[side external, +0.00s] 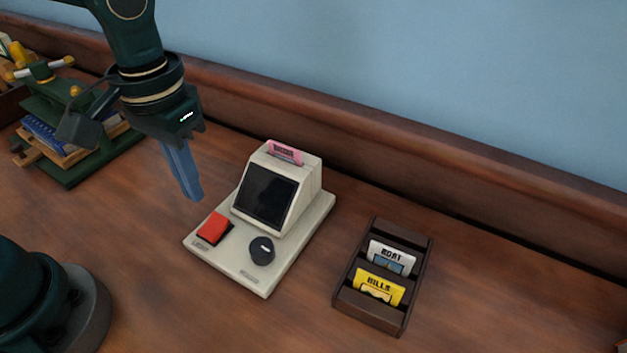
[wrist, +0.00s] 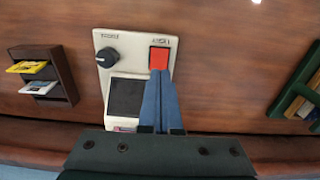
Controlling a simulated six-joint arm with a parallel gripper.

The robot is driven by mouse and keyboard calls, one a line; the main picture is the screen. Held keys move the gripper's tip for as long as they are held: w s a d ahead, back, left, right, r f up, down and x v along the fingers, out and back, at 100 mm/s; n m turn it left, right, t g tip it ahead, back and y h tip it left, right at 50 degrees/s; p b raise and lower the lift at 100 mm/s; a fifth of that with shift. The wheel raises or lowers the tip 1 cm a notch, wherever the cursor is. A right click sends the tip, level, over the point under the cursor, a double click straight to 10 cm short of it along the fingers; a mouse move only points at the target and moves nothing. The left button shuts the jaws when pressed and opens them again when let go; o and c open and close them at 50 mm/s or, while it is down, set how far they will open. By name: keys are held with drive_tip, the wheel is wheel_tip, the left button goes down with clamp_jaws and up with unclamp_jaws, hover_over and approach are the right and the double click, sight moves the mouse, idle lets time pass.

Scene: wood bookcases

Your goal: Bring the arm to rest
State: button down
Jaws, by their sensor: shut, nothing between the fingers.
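My gripper (side external: 196,196) is shut and empty, its blue fingers together and pointing down. In the side view it hangs above the desk, to the left of the cream console. The wrist view shows the closed fingers (wrist: 158,74) in front of the console, with their tips just below the red button in the picture. My arm reaches in from the top left of the side view.
The cream console (side external: 326,201) has a dark screen (side external: 266,199), a red button (side external: 214,228), a black knob (side external: 261,250) and a pink card (side external: 285,152) in its top. A dark rack (side external: 371,312) holds a BOAT card (side external: 391,257) and a yellow HILLS card (side external: 379,287). A green press-like device (side external: 88,168) stands left.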

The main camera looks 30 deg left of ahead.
drive_tip(key=s+a+r+t, duration=0.4)
drive_tip(key=s+a+t, duration=0.1)
drive_tip(key=s, duration=0.1)
drive_tip(key=shift+r+t, duration=0.3)
drive_tip(key=shift+s+a, duration=0.1)
idle(0.8)
